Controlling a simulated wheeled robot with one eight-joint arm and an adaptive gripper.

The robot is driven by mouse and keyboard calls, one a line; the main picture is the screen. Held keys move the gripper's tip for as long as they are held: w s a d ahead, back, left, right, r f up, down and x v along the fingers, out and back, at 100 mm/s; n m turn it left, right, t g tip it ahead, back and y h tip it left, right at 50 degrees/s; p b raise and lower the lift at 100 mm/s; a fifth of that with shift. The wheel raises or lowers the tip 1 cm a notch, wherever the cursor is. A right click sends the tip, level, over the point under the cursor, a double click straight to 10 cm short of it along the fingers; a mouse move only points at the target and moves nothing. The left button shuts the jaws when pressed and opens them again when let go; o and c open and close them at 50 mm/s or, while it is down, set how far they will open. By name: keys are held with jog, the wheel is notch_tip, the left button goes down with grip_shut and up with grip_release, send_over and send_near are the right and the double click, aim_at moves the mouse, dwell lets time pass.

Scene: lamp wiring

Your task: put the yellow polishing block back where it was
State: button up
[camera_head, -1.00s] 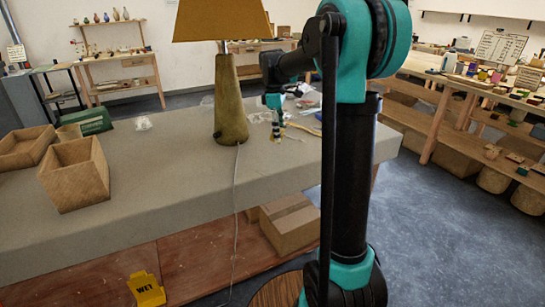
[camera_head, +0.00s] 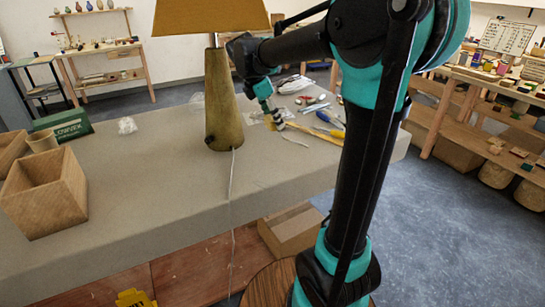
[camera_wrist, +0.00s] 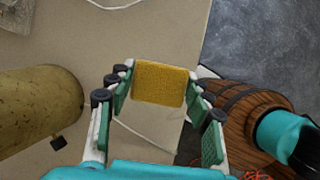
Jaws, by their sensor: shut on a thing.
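The yellow polishing block (camera_wrist: 160,83) is between my fingertips in the wrist view, its broad face showing. My gripper (camera_wrist: 160,94) is shut on it, with a green-padded finger on each side. In the head view my gripper (camera_head: 275,118) is over the table, just right of the lamp base, pointing down. A small yellow patch shows at its tip there. Whether the block touches the table is hard to tell.
The lamp (camera_head: 223,105) stands close left of my gripper, its cord hanging over the table's front edge. Tools (camera_head: 322,118) lie to the right. Woven boxes (camera_head: 45,190) stand at the left of the grey table (camera_head: 150,185). The table between is mostly clear.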

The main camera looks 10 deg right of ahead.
notch_tip(320, 180, down, 15)
jog(key=shift+f, duration=0.15)
dwell(0.4)
jog(key=o, duration=1)
jog(key=shift+f, duration=0.1)
jog(key=v, duration=1.2)
jog(key=s+d+f+m+t+y, duration=0.1)
jog(key=s+d+f+m, duration=0.3)
jog(key=s+f+m, duration=0.4)
jog(key=s+d+f+m+t+y, duration=0.1)
jog(key=s+d+f+m+y, duration=0.2)
jog(key=s+f+m, duration=0.6)
jog(key=s+d+m, duration=0.1)
jog(key=s+m, duration=0.2)
jog(key=m, duration=0.1)
jog(key=shift+s+d+m+t, duration=0.25)
jog(key=shift+s+m+t, duration=0.05)
jog(key=shift+t, duration=0.1)
